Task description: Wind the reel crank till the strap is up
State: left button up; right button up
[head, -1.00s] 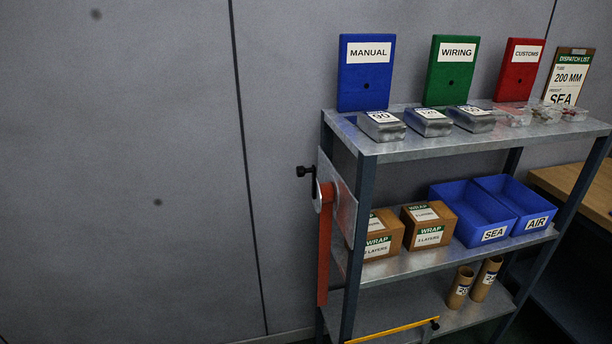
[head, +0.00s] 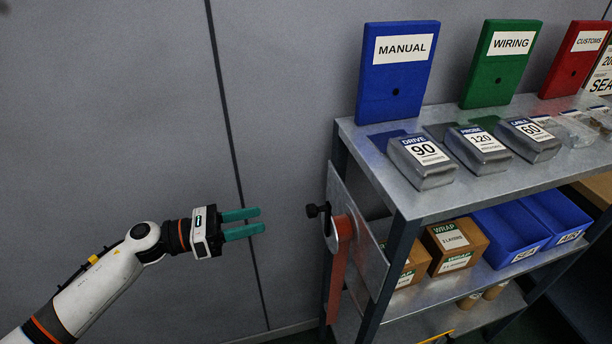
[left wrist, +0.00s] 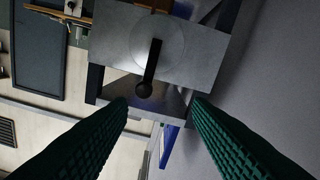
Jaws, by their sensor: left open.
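The reel (head: 342,228) is mounted on a metal plate (head: 359,238) at the left end of the shelf rack. Its crank has a black knob (head: 313,211) that sticks out to the left. The orange-red strap (head: 336,278) hangs down from the reel beside the rack post. In the left wrist view the black crank arm and knob (left wrist: 143,88) show in front of the plate (left wrist: 120,48). My left gripper (head: 262,220) is open and empty, left of the knob and apart from it, with its green fingers pointing at it. My right gripper is not in view.
The rack's top shelf (head: 419,199) holds silver boxes and blue, green and red boards. Below are cardboard wrap boxes (head: 455,245) and blue bins (head: 511,237). The space between my left gripper and the knob is clear, with a grey wall behind.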

aim_at(310, 211)
pick_arm(q)
jog(key=d+p, duration=0.1)
jog(key=d, duration=0.3)
jog(key=w+d+r+m+p, duration=0.1)
jog(key=d+p, duration=0.1)
jog(key=d, duration=0.2)
jog(key=d+m+g+p, duration=0.1)
jog(key=d, duration=0.3)
jog(key=shift+w+d+r+p, duration=0.1)
jog(key=shift+w+r+p, duration=0.15)
jog(key=shift+r+p, duration=0.15)
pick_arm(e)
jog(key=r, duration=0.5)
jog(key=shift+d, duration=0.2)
pick_arm(q)
jog(key=shift+w+f, duration=0.1)
jog(key=shift+c, duration=0.8)
grip_shut()
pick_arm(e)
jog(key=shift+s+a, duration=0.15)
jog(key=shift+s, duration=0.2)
